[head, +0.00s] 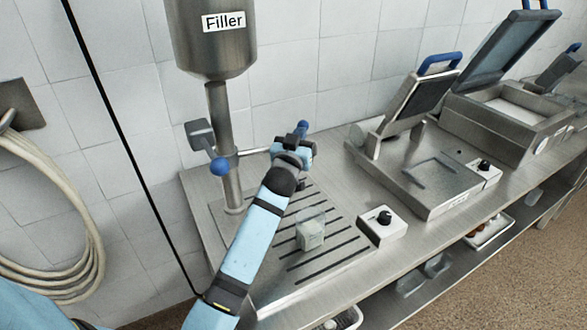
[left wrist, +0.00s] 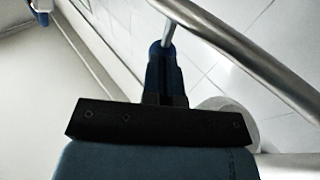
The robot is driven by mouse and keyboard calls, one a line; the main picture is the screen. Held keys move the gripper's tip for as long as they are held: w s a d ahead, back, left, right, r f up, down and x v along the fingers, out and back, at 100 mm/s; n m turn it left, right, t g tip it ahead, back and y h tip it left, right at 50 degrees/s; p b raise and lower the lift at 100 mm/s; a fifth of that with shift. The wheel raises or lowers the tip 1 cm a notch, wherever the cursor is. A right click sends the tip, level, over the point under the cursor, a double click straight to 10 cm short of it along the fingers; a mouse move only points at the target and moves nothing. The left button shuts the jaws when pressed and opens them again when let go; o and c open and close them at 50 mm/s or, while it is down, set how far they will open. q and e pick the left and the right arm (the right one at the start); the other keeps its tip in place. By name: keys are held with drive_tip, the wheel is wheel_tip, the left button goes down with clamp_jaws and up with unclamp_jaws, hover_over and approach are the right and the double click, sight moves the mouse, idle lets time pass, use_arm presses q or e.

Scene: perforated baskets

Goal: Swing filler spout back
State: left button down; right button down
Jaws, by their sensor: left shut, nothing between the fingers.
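The steel filler (head: 215,45), labelled "Filler", stands at the left above a vertical pipe (head: 218,110). A thin horizontal spout arm (head: 255,151) runs right from this pipe to my left gripper (head: 300,140). A blue knob (head: 302,126) shows just beyond the gripper. Another blue knob (head: 219,167) sits on a grey lever left of the pipe. In the left wrist view, my shut fingers (left wrist: 164,55) are at a thin metal rod (left wrist: 169,30), and a thicker steel tube (left wrist: 245,50) passes on the right. Contact cannot be told. My right gripper is not in view.
A clear container (head: 311,232) stands on the slotted drain area of the steel counter (head: 350,180), below my left arm. A control box with a black dial (head: 383,222) and an open sealing machine (head: 415,170) stand to the right. A tiled wall is behind.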

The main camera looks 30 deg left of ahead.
use_arm(q)
drive_tip(key=shift+w+a+r, duration=0.1)
drive_tip(key=shift+w+a, duration=1.1)
drive_tip(key=shift+a, duration=0.05)
drive_tip(key=shift+a+r, duration=0.2)
drive_tip(key=shift+r, duration=0.05)
drive_tip(key=shift+a+r, duration=0.15)
drive_tip(key=shift+r, duration=0.1)
drive_tip(key=shift+s+f, duration=0.15)
drive_tip(key=shift+f, duration=0.1)
drive_tip(key=b+v, duration=0.1)
drive_tip(key=v, duration=1.2)
drive_tip(key=shift+s+d+f, duration=0.3)
drive_tip(key=shift+d+f, duration=0.05)
drive_tip(key=shift+d, duration=0.05)
drive_tip(key=shift+f, duration=0.1)
